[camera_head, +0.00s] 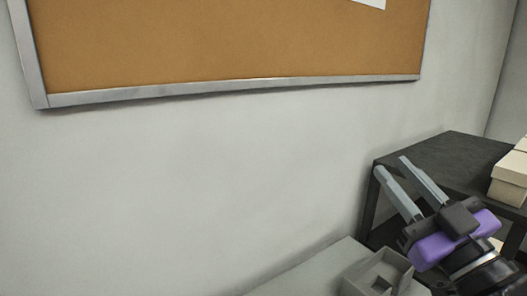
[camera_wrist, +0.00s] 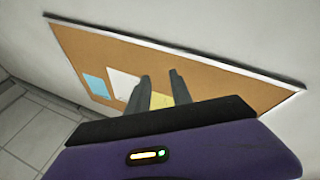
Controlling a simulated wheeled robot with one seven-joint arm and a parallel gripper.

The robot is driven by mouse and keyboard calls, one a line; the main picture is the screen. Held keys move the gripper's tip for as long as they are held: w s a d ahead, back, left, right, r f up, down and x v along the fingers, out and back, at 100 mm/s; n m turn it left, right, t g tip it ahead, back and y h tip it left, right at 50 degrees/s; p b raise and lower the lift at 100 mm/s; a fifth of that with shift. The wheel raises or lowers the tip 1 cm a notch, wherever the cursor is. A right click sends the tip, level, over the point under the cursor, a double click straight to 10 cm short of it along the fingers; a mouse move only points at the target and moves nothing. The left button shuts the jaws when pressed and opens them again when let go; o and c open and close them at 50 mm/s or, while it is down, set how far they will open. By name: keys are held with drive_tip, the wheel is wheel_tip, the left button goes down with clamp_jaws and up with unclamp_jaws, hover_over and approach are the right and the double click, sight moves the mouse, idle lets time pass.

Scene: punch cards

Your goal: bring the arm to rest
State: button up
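My gripper (camera_head: 391,165) is at the lower right of the head view, with its two grey fingers pointing up and to the left. The fingers are apart with nothing between them. In the wrist view the fingers (camera_wrist: 160,77) also show a gap, with the cork board behind them. The purple gripper body (camera_head: 455,240) is in front of a dark table. Most of my arm is outside the head view.
A cork board (camera_head: 220,40) hangs on the wall; the wrist view shows several papers on it. A dark table (camera_head: 445,160) carries cream boxes (camera_head: 512,175) at right. A grey tray (camera_head: 377,275) sits on a light surface (camera_head: 310,278) below my gripper.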

drive_tip(key=s+d+f+m+h, duration=0.2)
drive_tip(key=s+f+m+h, duration=0.4)
drive_tip(key=f+m, duration=0.1)
drive_tip(key=s+d+f+m+h, duration=0.3)
drive_tip(key=s+f+m+h, duration=0.4)
drive_tip(key=f, duration=0.1)
drive_tip(key=s+a+f+n+g+y, duration=0.3)
drive_tip(key=s+f, duration=0.6)
drive_tip(key=s, duration=0.3)
drive_tip(key=s+a+f+n+g+y, duration=0.2)
drive_tip(key=s+f+n+g+y, duration=0.1)
drive_tip(key=s+f, duration=0.6)
drive_tip(key=s, duration=0.3)
drive_tip(key=shift+s+a+f+n+g, duration=0.3)
drive_tip(key=shift+s+a+f+n, duration=0.05)
drive_tip(key=shift+a+n, duration=0.05)
